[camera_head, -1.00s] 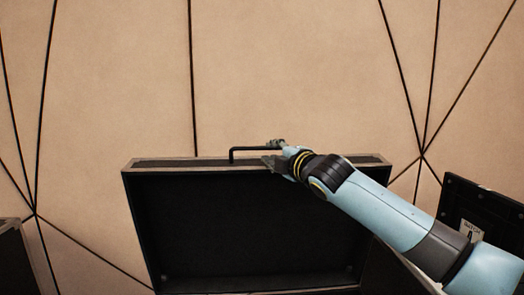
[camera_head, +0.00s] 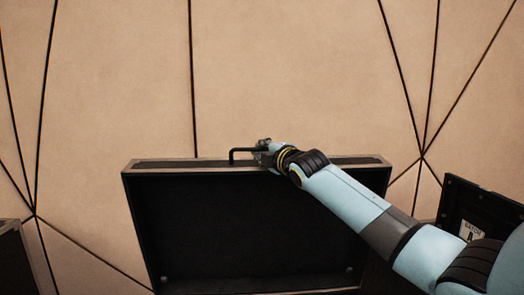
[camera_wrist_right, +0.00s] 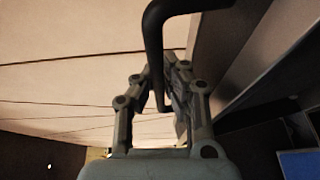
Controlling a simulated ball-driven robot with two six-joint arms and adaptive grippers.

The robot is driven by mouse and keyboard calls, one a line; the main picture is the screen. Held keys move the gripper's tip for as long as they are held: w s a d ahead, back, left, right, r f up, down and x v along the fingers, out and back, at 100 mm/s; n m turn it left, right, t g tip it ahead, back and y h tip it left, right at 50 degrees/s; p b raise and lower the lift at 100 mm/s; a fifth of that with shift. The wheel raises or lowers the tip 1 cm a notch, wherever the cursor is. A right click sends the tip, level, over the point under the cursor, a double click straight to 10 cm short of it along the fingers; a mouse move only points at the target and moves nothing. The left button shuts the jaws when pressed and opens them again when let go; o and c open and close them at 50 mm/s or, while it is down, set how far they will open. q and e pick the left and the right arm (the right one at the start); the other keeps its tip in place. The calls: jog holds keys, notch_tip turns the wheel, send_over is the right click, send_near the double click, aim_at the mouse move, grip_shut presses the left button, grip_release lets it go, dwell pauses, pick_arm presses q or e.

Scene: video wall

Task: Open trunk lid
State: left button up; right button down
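The trunk lid (camera_head: 250,230) stands upright in the head view, its dark inner face towards me. A black bar handle (camera_head: 236,150) rises from the lid's top edge. My right gripper (camera_head: 261,151) is at this handle, just above the top edge. In the right wrist view the bar of the handle (camera_wrist_right: 153,50) runs down between the two fingers of my right gripper (camera_wrist_right: 162,75). The fingertips are close on either side of the bar and look shut on it. The trunk's lower part is out of view. My left gripper is not in view.
A beige wall (camera_head: 290,80) with dark seam lines is behind the lid. A dark case (camera_head: 485,220) with a white label stands at the right, near my right arm. Another dark case (camera_head: 15,260) shows at the lower left edge.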

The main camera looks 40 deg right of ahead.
dwell(0.3)
jog(key=s+a+f+p, duration=0.1)
jog(key=s+a+f, duration=0.1)
jog(key=s+a, duration=0.2)
jog(key=s+a+f+p, duration=0.1)
jog(key=s+a, duration=0.3)
jog(key=s, duration=0.5)
jog(key=shift+f, duration=0.45)
jog(key=c, duration=1.6)
grip_release()
jog(key=shift+c, duration=0.2)
